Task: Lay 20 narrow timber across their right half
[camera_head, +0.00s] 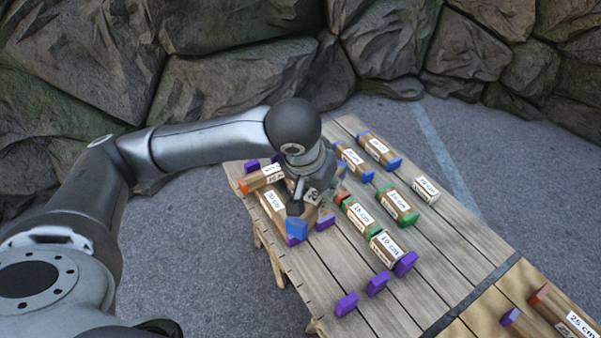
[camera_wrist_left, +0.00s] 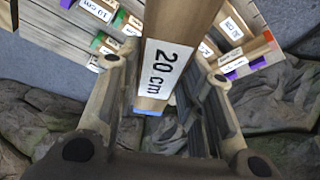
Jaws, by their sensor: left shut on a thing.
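My left gripper (camera_head: 316,186) comes in over the far left part of the plank table and is shut on a timber labelled 20 cm. This held timber has blue ends; its near blue end (camera_head: 297,229) shows below the fingers. In the left wrist view the 20 cm timber (camera_wrist_left: 168,62) runs between the two fingers (camera_wrist_left: 163,92). Below and beside it lies a timber labelled 30 cm (camera_head: 273,204), with purple-ended timber around it. An orange-ended timber (camera_head: 260,178) lies across at the left. The gripper hides much of this group, so I cannot tell whether the held timber touches it.
Several loose short timbers with green, blue and purple ends, such as a green-ended one (camera_head: 397,204), lie right of the group on the plank table (camera_head: 445,235). A 25 cm timber (camera_head: 568,312) lies at the bottom right. Rocks stand behind.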

